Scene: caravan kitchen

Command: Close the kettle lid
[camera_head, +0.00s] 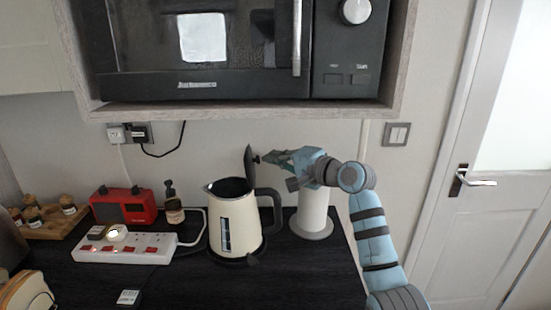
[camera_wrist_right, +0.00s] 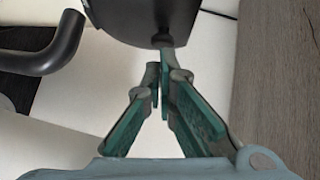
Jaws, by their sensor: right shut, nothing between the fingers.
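The cream kettle (camera_head: 235,222) stands on its dark base on the counter, with its black handle on the right. Its black lid (camera_head: 249,163) stands up, open, above the kettle's right rim. My right gripper (camera_head: 262,158) is shut and empty, with its fingertips just right of the raised lid. In the right wrist view the fingertips (camera_wrist_right: 160,72) are together just below the dark round lid (camera_wrist_right: 150,18); I cannot tell whether they touch it. The kettle handle (camera_wrist_right: 45,55) shows at the left there. My left gripper is not in view.
A white paper-roll-like cylinder (camera_head: 314,212) stands right of the kettle, below my right wrist. A white power strip (camera_head: 125,248), a red radio (camera_head: 124,206) and a small jar (camera_head: 175,210) are to the left. The microwave (camera_head: 240,85) hangs above.

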